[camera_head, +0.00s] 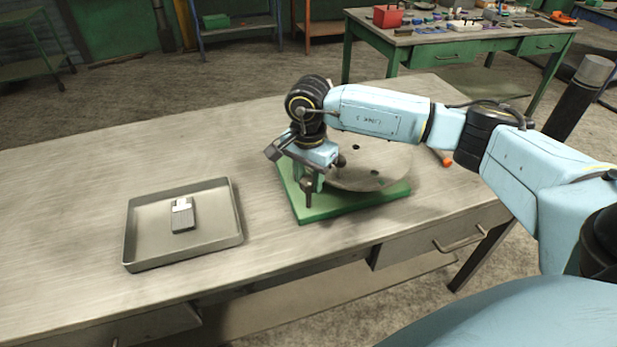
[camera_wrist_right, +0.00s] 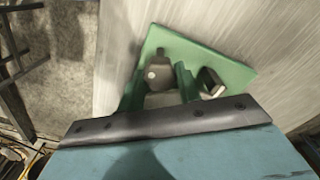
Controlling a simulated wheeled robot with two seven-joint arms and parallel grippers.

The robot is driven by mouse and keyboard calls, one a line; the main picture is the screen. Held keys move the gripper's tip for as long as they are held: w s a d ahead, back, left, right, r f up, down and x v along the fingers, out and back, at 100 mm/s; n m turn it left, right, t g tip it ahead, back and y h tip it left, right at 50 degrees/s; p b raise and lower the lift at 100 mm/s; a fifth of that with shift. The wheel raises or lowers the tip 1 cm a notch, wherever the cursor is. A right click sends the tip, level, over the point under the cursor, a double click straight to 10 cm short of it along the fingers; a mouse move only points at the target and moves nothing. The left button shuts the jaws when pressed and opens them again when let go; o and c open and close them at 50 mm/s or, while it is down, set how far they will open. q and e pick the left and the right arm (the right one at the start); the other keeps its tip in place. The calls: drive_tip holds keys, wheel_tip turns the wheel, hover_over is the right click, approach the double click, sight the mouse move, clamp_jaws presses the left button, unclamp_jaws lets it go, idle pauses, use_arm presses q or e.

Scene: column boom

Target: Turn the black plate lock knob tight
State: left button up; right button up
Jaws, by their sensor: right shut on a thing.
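The round grey plate (camera_head: 375,170) with dark holes lies on a green base (camera_head: 350,207) on the workbench. My right gripper (camera_head: 308,196) points down over the left part of the green base, beside the plate. In the right wrist view, my right gripper's two green fingers (camera_wrist_right: 160,90) are on either side of a dark knob (camera_wrist_right: 157,74) with a pale spot on top, and are shut on it. In the head view the knob is mostly hidden by the gripper, so its tightness cannot be told. My left gripper is out of view.
A grey metal tray (camera_head: 240,232) holding a small dark block with a light top (camera_head: 183,216) stands to the left. A dark block (camera_wrist_right: 211,82) sits beside the fingers on the base. An orange-tipped tool (camera_head: 446,160) lies right of the plate.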

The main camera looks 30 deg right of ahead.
drive_tip(key=m, duration=0.4)
drive_tip(key=shift+m+b, duration=0.3)
drive_tip(key=shift+b, duration=0.1)
drive_tip(key=m, duration=0.3)
drive_tip(key=shift+m, duration=0.3)
drive_tip(key=m, duration=0.4)
drive_tip(key=shift+m, duration=2.1)
drive_tip(key=o, duration=1)
drive_tip(key=shift+r, duration=0.1)
wheel_tip(320, 180, up, 13)
drive_tip(key=shift+r, duration=0.15)
